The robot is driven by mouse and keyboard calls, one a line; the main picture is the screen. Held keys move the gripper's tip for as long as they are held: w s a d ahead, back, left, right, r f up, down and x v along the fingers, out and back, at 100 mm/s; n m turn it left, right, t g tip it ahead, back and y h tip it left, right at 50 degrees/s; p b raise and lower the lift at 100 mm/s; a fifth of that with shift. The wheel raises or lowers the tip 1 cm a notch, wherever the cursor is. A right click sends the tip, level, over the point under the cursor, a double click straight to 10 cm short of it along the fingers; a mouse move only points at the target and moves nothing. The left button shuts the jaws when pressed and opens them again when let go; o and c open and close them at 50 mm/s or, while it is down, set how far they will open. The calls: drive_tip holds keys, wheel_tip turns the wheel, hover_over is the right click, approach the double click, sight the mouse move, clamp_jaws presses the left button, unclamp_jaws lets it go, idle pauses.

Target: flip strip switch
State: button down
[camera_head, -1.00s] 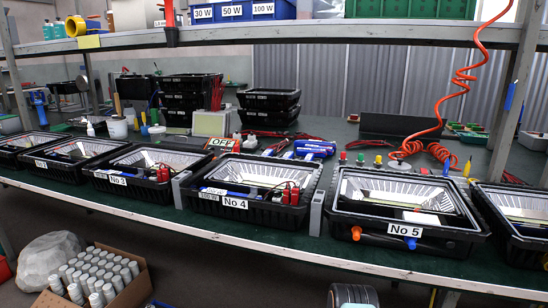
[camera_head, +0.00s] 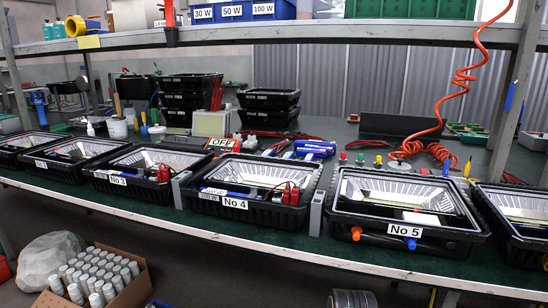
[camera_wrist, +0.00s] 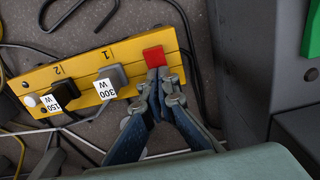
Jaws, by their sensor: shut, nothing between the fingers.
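The yellow power strip (camera_wrist: 88,84) lies tilted across the left of the wrist view, on a grey floor. Its red switch (camera_wrist: 154,56) sits at the right end. Two plugs stand in its sockets: a grey one marked 300 W (camera_wrist: 108,84) and a dark one marked 150 W (camera_wrist: 61,97). A white round knob (camera_wrist: 31,100) is at the left end. My gripper (camera_wrist: 158,75) is shut and empty. Its fingertips are at the lower edge of the switch and cover part of it; I cannot tell whether they touch. I cannot make out the strip in the head view.
Black and white cables (camera_wrist: 30,158) run around the strip. A grey block (camera_wrist: 265,70) stands close to the gripper's right. In the head view, a green bench (camera_head: 280,240) carries several floodlight housings (camera_head: 252,190), above a box of cans (camera_head: 100,275).

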drive_tip(key=shift+r+p, duration=2.25)
drive_tip(key=shift+r, duration=1.25)
